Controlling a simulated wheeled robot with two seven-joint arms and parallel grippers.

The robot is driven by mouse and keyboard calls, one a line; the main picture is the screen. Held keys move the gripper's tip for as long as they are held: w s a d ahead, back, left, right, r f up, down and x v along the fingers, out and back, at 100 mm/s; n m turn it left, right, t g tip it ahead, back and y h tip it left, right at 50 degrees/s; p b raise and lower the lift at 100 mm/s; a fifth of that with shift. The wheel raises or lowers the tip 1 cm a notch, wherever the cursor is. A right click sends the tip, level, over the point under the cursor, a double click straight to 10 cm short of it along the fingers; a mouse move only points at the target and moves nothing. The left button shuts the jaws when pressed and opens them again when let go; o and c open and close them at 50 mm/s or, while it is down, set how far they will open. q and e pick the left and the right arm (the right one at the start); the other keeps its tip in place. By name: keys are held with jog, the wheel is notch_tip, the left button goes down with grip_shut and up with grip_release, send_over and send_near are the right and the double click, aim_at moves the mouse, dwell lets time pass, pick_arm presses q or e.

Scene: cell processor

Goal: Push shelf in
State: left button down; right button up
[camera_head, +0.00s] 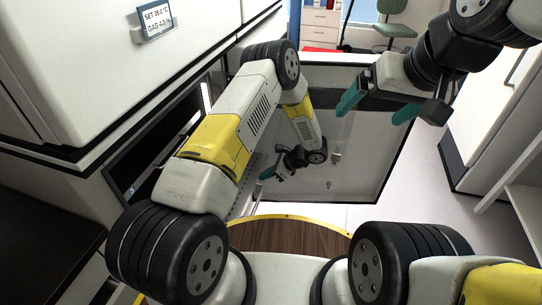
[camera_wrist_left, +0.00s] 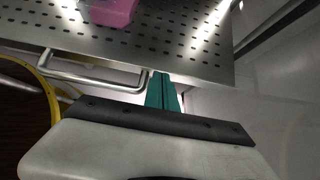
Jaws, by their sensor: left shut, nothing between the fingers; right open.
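The shelf (camera_wrist_left: 205,60) is a perforated metal plate with a bent bar handle (camera_wrist_left: 95,80) on its front edge, seen in the left wrist view. A sliver of it shows in the head view beside the cabinet opening. My left gripper (camera_wrist_left: 162,82) is shut and empty, its teal fingertips at the shelf's front edge, to the right of the handle. I cannot tell whether they touch it. In the head view my left gripper (camera_head: 268,174) is small and low by the opening. My right gripper (camera_head: 378,106) is open and empty, raised at upper right, away from the shelf.
A pink object (camera_wrist_left: 112,11) lies on the shelf. The cabinet's glass door (camera_head: 360,155) stands open behind my left arm. A white cabinet with a display (camera_head: 156,20) is at upper left. White furniture (camera_head: 500,130) stands at right, with clear floor (camera_head: 425,180) before it.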

pick_arm(q)
jog(key=w+a, duration=0.1)
jog(key=a, duration=0.8)
jog(key=w+a, duration=0.2)
jog(key=a, duration=0.8)
jog(key=w+a, duration=0.2)
jog(key=a, duration=0.7)
jog(key=shift+w+a, duration=0.25)
jog(key=shift+a, duration=0.3)
jog(key=shift+w+r, duration=0.1)
